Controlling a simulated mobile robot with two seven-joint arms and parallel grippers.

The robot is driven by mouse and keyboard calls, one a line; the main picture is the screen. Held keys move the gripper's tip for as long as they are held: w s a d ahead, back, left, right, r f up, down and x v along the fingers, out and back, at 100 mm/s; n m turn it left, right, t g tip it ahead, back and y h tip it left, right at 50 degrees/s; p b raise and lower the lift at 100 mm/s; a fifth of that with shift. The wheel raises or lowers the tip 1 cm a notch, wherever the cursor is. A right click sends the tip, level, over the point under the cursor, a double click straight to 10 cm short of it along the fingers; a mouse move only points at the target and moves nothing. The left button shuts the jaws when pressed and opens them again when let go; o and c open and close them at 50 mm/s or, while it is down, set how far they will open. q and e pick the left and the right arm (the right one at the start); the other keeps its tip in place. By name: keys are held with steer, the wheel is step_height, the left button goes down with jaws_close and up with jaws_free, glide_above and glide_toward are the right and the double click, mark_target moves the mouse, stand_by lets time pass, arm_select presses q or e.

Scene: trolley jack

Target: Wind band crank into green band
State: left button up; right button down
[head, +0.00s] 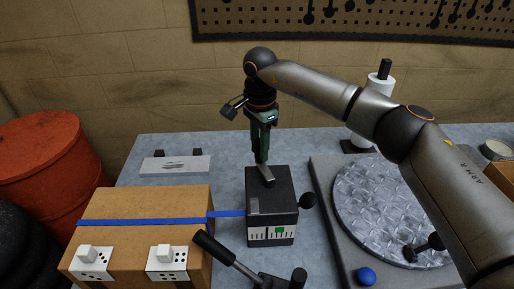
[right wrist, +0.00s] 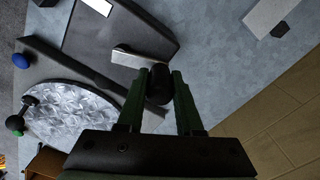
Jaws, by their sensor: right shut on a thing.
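The band crank (head: 266,175) is a short grey arm on top of a black tensioner box (head: 284,193). My right gripper (head: 262,158) comes down from above, its green fingers shut on the crank's black knob; in the right wrist view the knob (right wrist: 159,84) sits between the fingers and the pale crank arm (right wrist: 130,60) runs off to the left. A white gauge with black marks and a green band (head: 280,231) is on the box's front. The needle is too small to make out. A blue strap (head: 150,217) runs from the box across a cardboard carton (head: 150,200). My left gripper is not in view.
A black-handled lever (head: 215,248) stands in front of the tensioner, and a black ball knob (head: 307,200) sticks out at its right. A round metal turntable (head: 375,205) and a white post (head: 376,105) are to the right. A pale plate (head: 175,165) lies behind the carton.

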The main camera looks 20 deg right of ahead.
steer(key=d+m, duration=0.1)
steer(key=m, duration=0.1)
steer(key=d+m, duration=0.1)
steer(key=shift+m, duration=0.4)
steer(key=shift+s+d+m, duration=0.15)
steer(key=shift+d+m, duration=0.35)
steer(key=shift+m, duration=0.5)
steer(key=shift+s+d+m, duration=0.15)
steer(key=shift+d+m, duration=0.35)
steer(key=shift+m, duration=0.5)
steer(key=c, duration=0.6)
jaws_free()
steer(key=shift+s, duration=0.1)
step_height(320, 180, up, 13)
steer(key=shift+f, duration=0.2)
